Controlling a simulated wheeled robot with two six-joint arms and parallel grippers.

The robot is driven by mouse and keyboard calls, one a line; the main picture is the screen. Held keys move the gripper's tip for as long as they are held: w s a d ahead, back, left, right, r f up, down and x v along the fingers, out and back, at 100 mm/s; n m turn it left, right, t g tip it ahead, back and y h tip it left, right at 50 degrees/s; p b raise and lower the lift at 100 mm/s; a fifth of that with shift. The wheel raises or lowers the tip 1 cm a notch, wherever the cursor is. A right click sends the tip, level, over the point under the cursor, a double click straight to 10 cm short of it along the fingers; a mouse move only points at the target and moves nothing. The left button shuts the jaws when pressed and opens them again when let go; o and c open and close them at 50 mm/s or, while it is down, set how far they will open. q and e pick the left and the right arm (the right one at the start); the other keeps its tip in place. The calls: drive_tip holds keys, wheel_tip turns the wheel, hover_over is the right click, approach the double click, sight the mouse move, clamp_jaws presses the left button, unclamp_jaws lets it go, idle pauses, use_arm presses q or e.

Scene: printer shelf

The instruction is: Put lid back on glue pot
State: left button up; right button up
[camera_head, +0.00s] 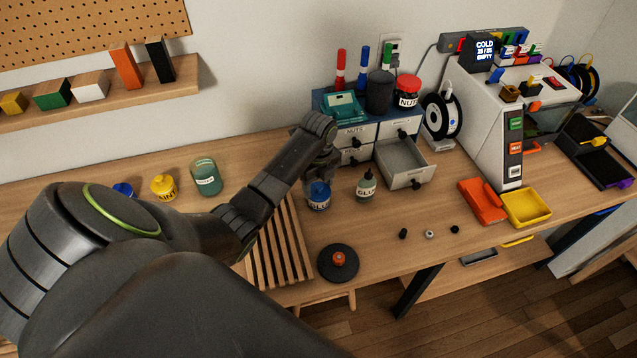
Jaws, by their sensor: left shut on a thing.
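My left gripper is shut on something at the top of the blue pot. The fingers and wrist hide what it is, and I cannot tell whether it is a lid. No loose lid shows clearly. My right gripper is not in view.
A drawer unit (394,127) with an open drawer (406,161) stands behind. A slatted rack (276,250) and a black disc with an orange knob (338,262) lie in front. A yellow pot (163,186) and a teal jar (205,176) stand left.

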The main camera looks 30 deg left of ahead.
use_arm(q)
drive_tip(key=shift+p, duration=0.4)
drive_tip(key=shift+f, duration=0.15)
idle(1.4)
drive_tip(key=shift+p, duration=0.6)
drive_tip(key=o, duration=1.2)
drive_tip(key=shift+o, duration=0.7)
drive_tip(key=shift+o, duration=1.4)
